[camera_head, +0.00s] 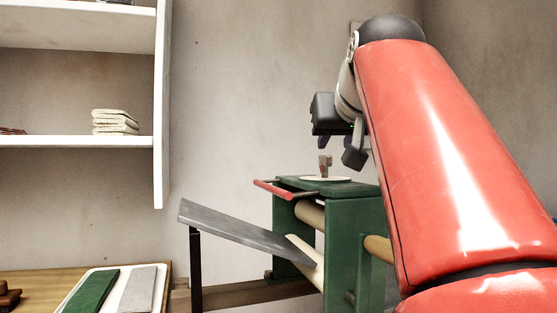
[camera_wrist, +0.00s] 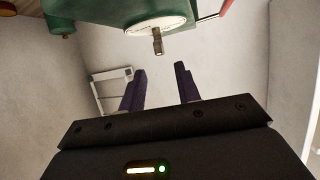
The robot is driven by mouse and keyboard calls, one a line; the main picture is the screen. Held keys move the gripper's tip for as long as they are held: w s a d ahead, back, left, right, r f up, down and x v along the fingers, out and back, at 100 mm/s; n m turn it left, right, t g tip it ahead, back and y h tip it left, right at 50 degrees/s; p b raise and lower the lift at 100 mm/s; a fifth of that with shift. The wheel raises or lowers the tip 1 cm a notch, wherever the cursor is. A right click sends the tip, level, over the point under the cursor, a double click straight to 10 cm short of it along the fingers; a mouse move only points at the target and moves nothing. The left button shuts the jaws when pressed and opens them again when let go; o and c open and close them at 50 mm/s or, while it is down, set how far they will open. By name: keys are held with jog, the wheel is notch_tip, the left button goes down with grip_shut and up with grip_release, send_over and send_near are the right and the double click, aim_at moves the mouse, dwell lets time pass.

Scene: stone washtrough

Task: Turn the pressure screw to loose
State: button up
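The pressure screw (camera_head: 325,167) is a small brass-coloured knob standing upright on a pale round dial (camera_head: 340,179) on top of the green wringer frame (camera_head: 345,215). In the wrist view the screw (camera_wrist: 157,42) sticks out from the white dial (camera_wrist: 160,24), which has small marks too blurred to read. My gripper (camera_head: 337,150) is above the screw in the head view, not touching it. In the wrist view its two dark fingers (camera_wrist: 158,84) are apart with nothing between them, and the screw is beyond their tips.
A red-handled bar (camera_head: 272,189) juts from the wringer's left. A grey sloping board (camera_head: 240,230) leads down to its rollers. A white tray (camera_head: 72,306) with green and grey cloths lies on the wooden table at lower left. White shelves (camera_head: 75,141) hold folded cloths.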

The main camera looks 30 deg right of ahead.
aim_at(325, 161)
jog(key=x, duration=0.8)
jog(key=shift+r, duration=0.1)
jog(key=shift+s, duration=0.1)
jog(key=shift+c, duration=0.2)
grip_shut()
